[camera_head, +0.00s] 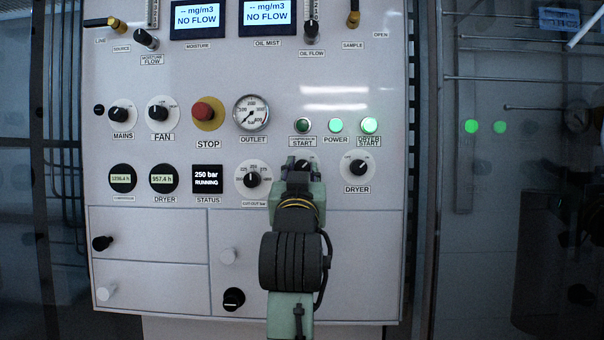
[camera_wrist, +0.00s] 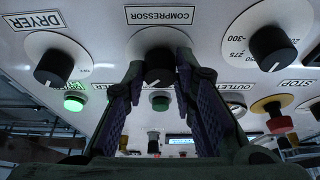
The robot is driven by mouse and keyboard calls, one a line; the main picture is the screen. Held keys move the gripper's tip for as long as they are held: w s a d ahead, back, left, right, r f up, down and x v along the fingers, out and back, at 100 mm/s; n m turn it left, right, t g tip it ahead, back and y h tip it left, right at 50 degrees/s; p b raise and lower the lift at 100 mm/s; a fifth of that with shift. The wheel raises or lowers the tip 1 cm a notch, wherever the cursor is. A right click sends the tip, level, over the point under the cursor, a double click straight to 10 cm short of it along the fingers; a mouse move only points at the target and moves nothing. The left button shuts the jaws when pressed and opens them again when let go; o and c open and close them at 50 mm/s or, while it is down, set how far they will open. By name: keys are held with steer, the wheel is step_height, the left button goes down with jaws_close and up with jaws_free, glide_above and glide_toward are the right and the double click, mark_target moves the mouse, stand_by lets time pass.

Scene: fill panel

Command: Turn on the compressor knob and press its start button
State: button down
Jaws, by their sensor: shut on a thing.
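The compressor knob (camera_wrist: 158,66) is a black dial on a white round plate, under a COMPRESSOR label in the wrist view, which is upside down. My gripper (camera_wrist: 160,78) has a finger on each side of this knob and is shut on it. In the head view my gripper (camera_head: 303,165) covers most of the knob and its label. The compressor start button (camera_head: 302,125) sits just above the gripper, dark green and dimmer than the lit power light (camera_head: 336,125). The start button also shows between the fingers in the wrist view (camera_wrist: 160,102).
The dryer knob (camera_head: 358,167) is close on the right and the cut-out knob (camera_head: 251,180) on the left. The lit dryer start button (camera_head: 369,125) and red stop button (camera_head: 206,112) are above. The status display (camera_head: 207,178) reads 250 bar RUNNING. Small handles protrude below.

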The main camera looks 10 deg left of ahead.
stand_by(0.3)
steer(key=c, duration=1.3)
jaws_free()
steer(key=v, duration=1.2)
